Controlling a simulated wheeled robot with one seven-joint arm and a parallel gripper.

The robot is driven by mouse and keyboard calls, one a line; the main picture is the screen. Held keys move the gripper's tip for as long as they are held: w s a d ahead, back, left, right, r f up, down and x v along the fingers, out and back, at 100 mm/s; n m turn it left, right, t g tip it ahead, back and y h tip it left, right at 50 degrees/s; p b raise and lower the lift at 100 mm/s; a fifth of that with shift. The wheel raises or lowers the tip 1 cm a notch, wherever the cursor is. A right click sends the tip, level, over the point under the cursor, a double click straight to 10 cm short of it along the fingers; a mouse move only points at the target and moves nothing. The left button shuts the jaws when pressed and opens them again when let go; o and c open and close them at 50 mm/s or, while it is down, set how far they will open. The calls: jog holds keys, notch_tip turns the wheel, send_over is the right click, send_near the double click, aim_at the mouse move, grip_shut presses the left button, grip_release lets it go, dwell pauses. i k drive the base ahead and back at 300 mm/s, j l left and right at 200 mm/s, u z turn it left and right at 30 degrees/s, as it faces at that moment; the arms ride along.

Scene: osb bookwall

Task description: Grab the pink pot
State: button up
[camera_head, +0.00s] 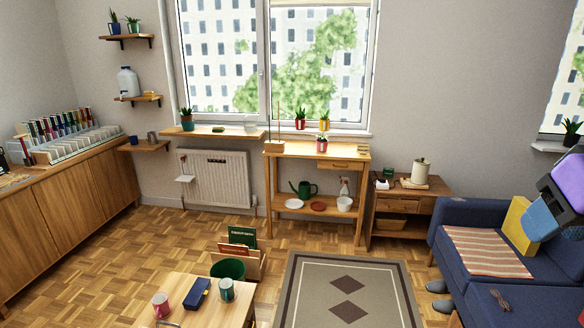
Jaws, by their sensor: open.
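A small pink pot (321,145) with a green plant stands upright on the top of the wooden console table (285,149), below the window. Its front is in plain view, with a pale patch or band on it. Two other potted plants stand behind it on the windowsill: a red pot (300,125) and a yellow and red pot (324,126). The fingers of my gripper do not show. A dark and purple shape at the right edge may be part of my arm, far from the pink pot.
A low table (188,290) with mugs stands in front, beside a patterned rug (347,262). The console's lower shelf holds a watering can (304,189) and a spray bottle (344,187). A wooden cabinet (398,206) and a blue sofa (470,214) stand right.

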aim_at(322, 144)
jog(key=i+z, duration=0.1)
jog(key=i, duration=0.8)
jog(key=i+j+z, duration=0.1)
jog(key=i, duration=0.8)
jog(key=i+u, duration=0.15)
jog(key=i, duration=0.45)
jog(key=i+l+u, duration=0.15)
jog(key=i, duration=0.45)
jog(key=i+l+u, duration=0.15)
jog(key=i, duration=0.4)
jog(key=i+l+u, duration=0.3)
jog(key=i, duration=0.2)
jog(key=i+l+u, duration=0.35)
jog(key=i+j, duration=0.1)
